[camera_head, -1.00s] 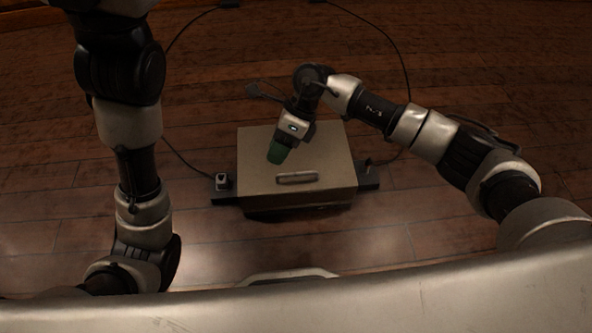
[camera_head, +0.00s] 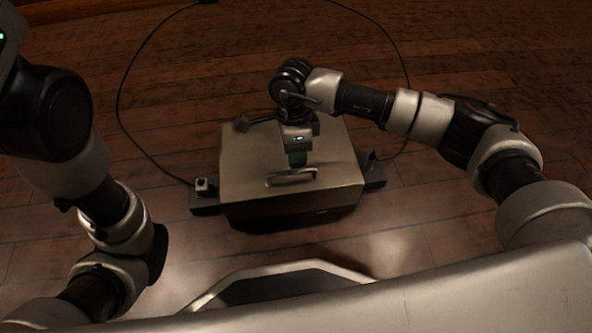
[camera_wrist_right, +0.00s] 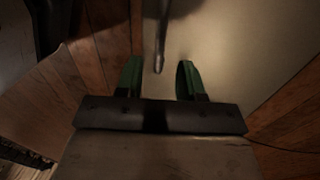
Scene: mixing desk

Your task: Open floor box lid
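The floor box (camera_head: 262,208) stands on the wooden floor, and its beige lid (camera_head: 240,165) lies flat on it. A metal bar handle (camera_head: 291,177) is near the lid's front edge. My right gripper (camera_head: 297,162) points down over the lid, just behind the handle in the head view. In the right wrist view its two green fingers (camera_wrist_right: 160,78) are spread apart. The handle (camera_wrist_right: 160,45) shows end-on in line with the gap between them, and the lid (camera_wrist_right: 225,45) lies beyond. I cannot tell whether the fingers touch the handle. My left gripper is out of view.
Dark power strips with plugs (camera_head: 204,196) sit at both sides of the box. A black cable (camera_head: 122,95) loops over the floor behind it. The floor (camera_head: 440,240) around the box is mostly clear.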

